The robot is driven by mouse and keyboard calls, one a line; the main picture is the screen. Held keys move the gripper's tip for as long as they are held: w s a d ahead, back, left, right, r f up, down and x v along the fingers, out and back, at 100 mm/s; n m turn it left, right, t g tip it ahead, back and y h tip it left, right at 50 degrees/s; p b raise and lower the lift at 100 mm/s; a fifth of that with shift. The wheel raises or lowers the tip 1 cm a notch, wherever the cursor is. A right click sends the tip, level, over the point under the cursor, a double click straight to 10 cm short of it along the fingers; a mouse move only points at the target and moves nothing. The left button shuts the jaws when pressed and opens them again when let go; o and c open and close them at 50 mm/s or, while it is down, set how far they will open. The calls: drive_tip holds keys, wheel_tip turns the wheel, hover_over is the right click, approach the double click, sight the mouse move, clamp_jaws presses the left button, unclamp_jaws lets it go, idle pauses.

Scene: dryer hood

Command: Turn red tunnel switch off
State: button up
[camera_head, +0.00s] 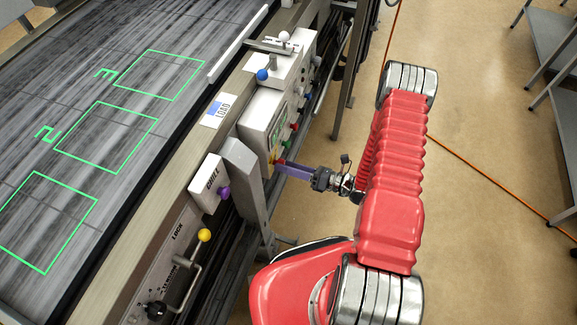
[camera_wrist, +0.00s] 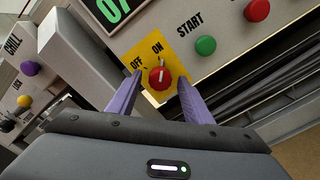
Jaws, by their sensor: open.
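The red tunnel switch (camera_wrist: 160,77) is a round red knob with a white line, on a yellow plate (camera_wrist: 133,48) marked OFF and ON. The line points roughly up toward ON, with OFF to its left. My gripper (camera_wrist: 160,80) is open, with one purple finger on each side of the knob. Whether the fingers touch the knob cannot be told. In the head view my gripper (camera_head: 279,168) reaches left to the side of the control box (camera_head: 259,118), where the knob is mostly hidden.
A green START button (camera_wrist: 206,45) and a red button (camera_wrist: 257,10) sit right of the switch. A purple CHILL button (camera_wrist: 30,68) is at left. A yellow-knobbed lever (camera_head: 204,235) stands on the lower panel. The conveyor (camera_head: 110,100) lies behind; open floor is at right.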

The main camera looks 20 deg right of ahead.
drive_tip(key=shift+c, duration=0.5)
drive_tip(key=c, duration=0.9)
drive_tip(key=shift+d, duration=0.25)
drive_tip(key=shift+c, duration=0.3)
drive_tip(key=shift+a, duration=0.15)
